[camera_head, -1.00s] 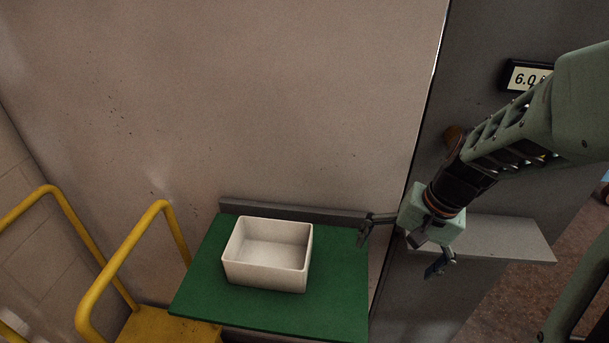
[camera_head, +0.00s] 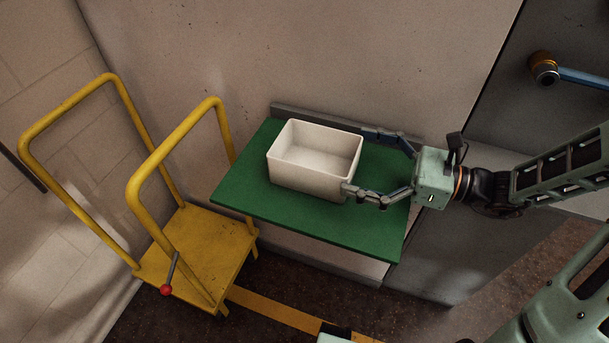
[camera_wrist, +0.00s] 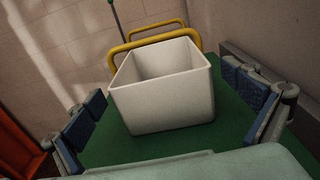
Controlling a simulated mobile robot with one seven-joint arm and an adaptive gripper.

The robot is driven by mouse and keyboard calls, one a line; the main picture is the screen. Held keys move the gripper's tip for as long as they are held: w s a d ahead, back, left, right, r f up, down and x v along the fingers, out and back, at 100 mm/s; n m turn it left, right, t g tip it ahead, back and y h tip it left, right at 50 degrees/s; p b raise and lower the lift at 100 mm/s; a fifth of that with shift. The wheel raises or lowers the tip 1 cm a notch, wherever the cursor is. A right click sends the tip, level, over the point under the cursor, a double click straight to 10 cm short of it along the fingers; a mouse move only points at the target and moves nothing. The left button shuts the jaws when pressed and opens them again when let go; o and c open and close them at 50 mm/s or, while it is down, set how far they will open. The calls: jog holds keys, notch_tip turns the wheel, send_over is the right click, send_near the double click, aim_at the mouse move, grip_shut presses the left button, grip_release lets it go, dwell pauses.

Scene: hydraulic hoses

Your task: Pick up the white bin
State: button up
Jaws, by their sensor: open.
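The white bin (camera_head: 308,178) is an open, empty box standing upright on a green-topped shelf (camera_head: 330,222). It also shows in the middle of the wrist view (camera_wrist: 165,105). My gripper (camera_head: 362,162) is open at the right end of the bin, its fingers spread wide and pointing left. In the head view the near fingertip overlaps the bin's near right corner; I cannot tell whether it touches. The far finger is behind the bin's right end. In the wrist view my gripper (camera_wrist: 174,117) has one finger on each side of the bin, with green surface showing between.
A yellow cart (camera_head: 200,250) with tall tube handles stands left of the shelf. A grey ledge (camera_head: 320,118) runs along the shelf's back against the wall. A blue-handled pipe fitting (camera_head: 545,70) is on the dark panel at upper right. The green surface left of the bin is clear.

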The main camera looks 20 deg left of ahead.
jog(key=shift+w+a+y, duration=0.2)
jog(key=shift+a+y, duration=0.1)
jog(key=shift+a, duration=0.1)
jog(key=a, duration=0.7)
jog(key=shift+r, duration=0.2)
jog(key=c, duration=1.2)
jog(key=shift+r, duration=0.15)
